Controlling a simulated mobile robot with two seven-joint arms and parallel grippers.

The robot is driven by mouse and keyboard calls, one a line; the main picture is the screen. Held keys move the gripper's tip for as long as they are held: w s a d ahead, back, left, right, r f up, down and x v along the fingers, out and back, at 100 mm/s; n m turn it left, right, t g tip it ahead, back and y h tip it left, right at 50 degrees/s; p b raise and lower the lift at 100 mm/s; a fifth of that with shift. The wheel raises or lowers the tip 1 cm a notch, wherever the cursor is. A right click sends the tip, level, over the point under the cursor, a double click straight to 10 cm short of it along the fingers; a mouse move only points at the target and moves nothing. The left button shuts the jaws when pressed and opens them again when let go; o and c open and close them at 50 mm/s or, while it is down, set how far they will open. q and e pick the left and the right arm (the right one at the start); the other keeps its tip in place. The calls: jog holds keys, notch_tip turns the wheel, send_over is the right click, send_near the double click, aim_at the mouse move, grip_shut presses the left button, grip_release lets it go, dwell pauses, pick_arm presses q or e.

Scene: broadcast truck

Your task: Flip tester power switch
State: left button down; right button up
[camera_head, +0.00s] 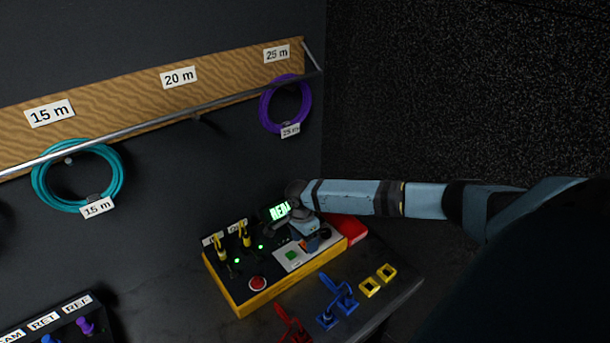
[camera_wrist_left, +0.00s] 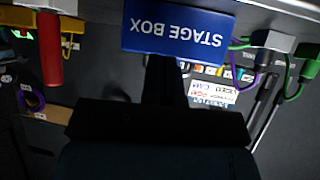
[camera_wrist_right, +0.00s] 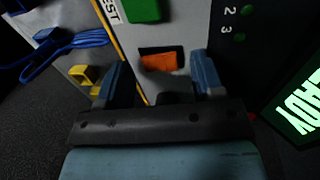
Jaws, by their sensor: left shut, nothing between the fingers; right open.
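The tester (camera_head: 246,303) is a black box with yellow edges on the bench. Its power switch looks to be the orange rocker, which shows in the right wrist view (camera_wrist_right: 160,62) in a dark recess beside a green button (camera_wrist_right: 145,9). My right gripper (camera_head: 310,243) is over the tester's right part and partly hides it. In the right wrist view its open fingers are on either side of the orange rocker; I cannot tell whether they touch it. My left gripper (camera_wrist_left: 166,68) is shut and empty, in front of a blue STAGE BOX sign (camera_wrist_left: 180,28).
The tester's screen (camera_head: 279,212) is lit green. A red button (camera_head: 257,284) and yellow plugs (camera_head: 246,237) are on its top. Blue cable ends (camera_head: 338,296) and yellow pieces (camera_head: 378,280) lie in front. Teal (camera_head: 77,176) and purple (camera_head: 286,104) coils hang behind.

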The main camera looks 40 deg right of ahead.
jog(key=shift+f, duration=0.1)
jog(key=c, duration=0.9)
pick_arm(q)
jog(key=shift+r+p, duration=0.35)
jog(key=shift+p, duration=0.05)
pick_arm(e)
jog(key=shift+c, duration=0.2)
jog(key=p, duration=0.2)
jog(key=r+p, duration=0.1)
jog(key=p, duration=0.1)
jog(key=shift+s+a+t, duration=0.15)
jog(key=shift+t, duration=0.25)
jog(key=shift+s+f+t+p, duration=0.2)
jog(key=shift+f+t+p, duration=0.35)
jog(key=shift+p, duration=0.45)
jog(key=shift+t, duration=0.45)
jog(key=shift+s+t, duration=0.1)
jog(key=shift+t, duration=0.4)
pick_arm(q)
jog(key=shift+n, duration=0.3)
jog(key=r, duration=0.2)
jog(key=a+r, duration=0.1)
jog(key=r, duration=0.1)
jog(key=shift+s, duration=0.25)
jog(key=shift+w+d+r, duration=0.1)
jog(key=shift+r, duration=0.05)
